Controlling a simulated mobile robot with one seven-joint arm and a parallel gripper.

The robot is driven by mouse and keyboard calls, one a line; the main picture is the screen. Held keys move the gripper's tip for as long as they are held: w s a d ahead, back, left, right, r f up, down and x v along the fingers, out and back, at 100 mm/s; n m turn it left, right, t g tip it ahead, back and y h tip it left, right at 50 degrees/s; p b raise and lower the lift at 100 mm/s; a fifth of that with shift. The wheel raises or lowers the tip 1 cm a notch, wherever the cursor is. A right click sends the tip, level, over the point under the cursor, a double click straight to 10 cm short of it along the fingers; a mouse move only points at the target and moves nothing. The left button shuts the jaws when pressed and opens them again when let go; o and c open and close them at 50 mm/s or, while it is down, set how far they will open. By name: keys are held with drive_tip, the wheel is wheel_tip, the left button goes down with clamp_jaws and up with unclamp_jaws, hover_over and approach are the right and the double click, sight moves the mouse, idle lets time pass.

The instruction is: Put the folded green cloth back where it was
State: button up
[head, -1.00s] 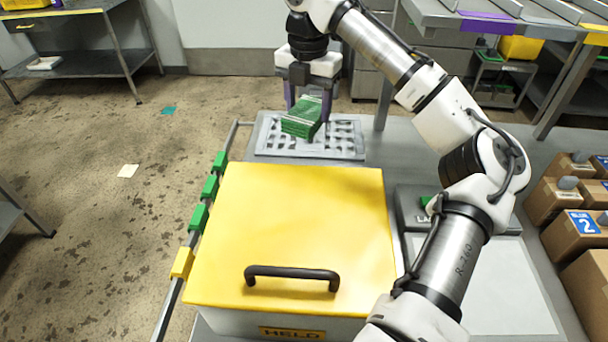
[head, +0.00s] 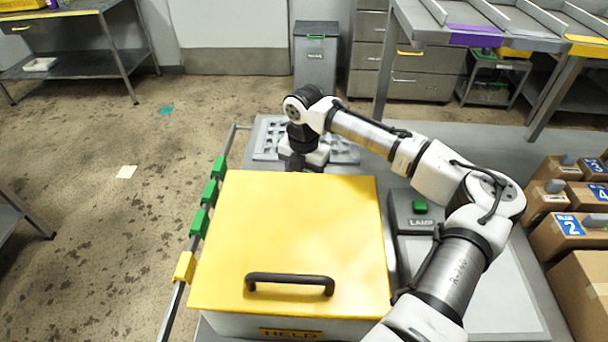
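The folded green cloth does not show in the head view now. My gripper (head: 302,162) is low over the grey perforated tray (head: 343,152), just behind the far edge of the yellow lid. Its fingers are hidden behind that lid, so I cannot see whether they are open or hold the cloth. The yellow lid (head: 285,230) with a black handle is shut on a box labelled HELD (head: 290,334).
A grey box labelled LAMP with a green button (head: 420,206) stands right of the lid. Several cardboard boxes (head: 580,232) stand at the right. A rail with green and yellow clips (head: 199,222) runs along the left. A grey bin (head: 316,58) stands behind.

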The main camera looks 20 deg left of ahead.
drive_tip(key=shift+f, duration=0.2)
drive_tip(key=o, duration=0.9)
drive_tip(key=shift+f, duration=0.1)
wheel_tip(320, 180, up, 12)
drive_tip(key=b, duration=0.3)
